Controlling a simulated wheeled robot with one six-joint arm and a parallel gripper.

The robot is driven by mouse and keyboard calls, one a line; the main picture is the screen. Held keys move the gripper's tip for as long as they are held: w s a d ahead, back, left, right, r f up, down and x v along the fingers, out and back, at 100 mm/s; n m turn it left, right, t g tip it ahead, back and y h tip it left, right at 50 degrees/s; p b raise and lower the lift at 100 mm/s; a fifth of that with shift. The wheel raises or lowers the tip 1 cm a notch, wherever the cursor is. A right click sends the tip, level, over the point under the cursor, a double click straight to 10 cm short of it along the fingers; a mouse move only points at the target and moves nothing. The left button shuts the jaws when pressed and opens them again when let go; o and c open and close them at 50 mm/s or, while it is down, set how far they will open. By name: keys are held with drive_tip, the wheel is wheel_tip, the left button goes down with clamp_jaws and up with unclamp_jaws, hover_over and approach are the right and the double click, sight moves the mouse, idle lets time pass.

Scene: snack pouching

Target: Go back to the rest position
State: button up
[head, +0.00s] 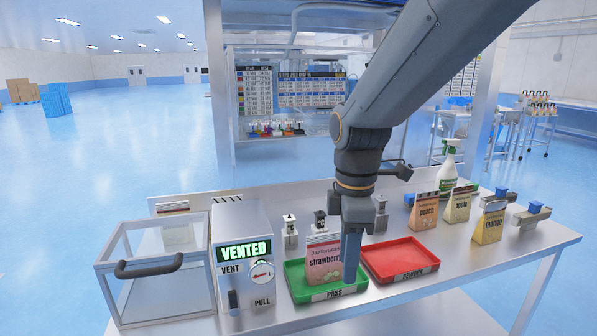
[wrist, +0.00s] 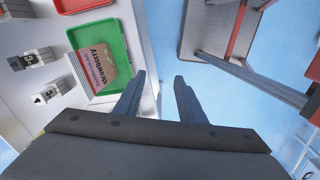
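My gripper (wrist: 160,80) is open and empty, with its two fingers apart over floor beyond the table edge in the wrist view. In the head view my gripper (head: 351,262) hangs down in front of the right part of the green PASS tray (head: 354,288). A pink strawberry pouch (head: 321,262) stands in that tray, apart from the fingers. The wrist view also shows the pouch (wrist: 90,68) in the green tray (wrist: 111,38), left of my fingers.
A red tray (head: 402,258) lies right of the green one. A machine reading VENTED (head: 242,285) and a clear chamber with a black handle (head: 149,265) stand at left. Peach (head: 424,211) and mango (head: 489,226) pouches and a spray bottle (head: 448,170) stand at right.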

drive_tip(key=s+d+f+m, duration=0.7)
drive_tip(key=d+f+m, duration=0.3)
drive_tip(key=m, duration=0.7)
drive_tip(key=shift+f+m+t, duration=0.3)
drive_tip(key=shift+t, duration=0.1)
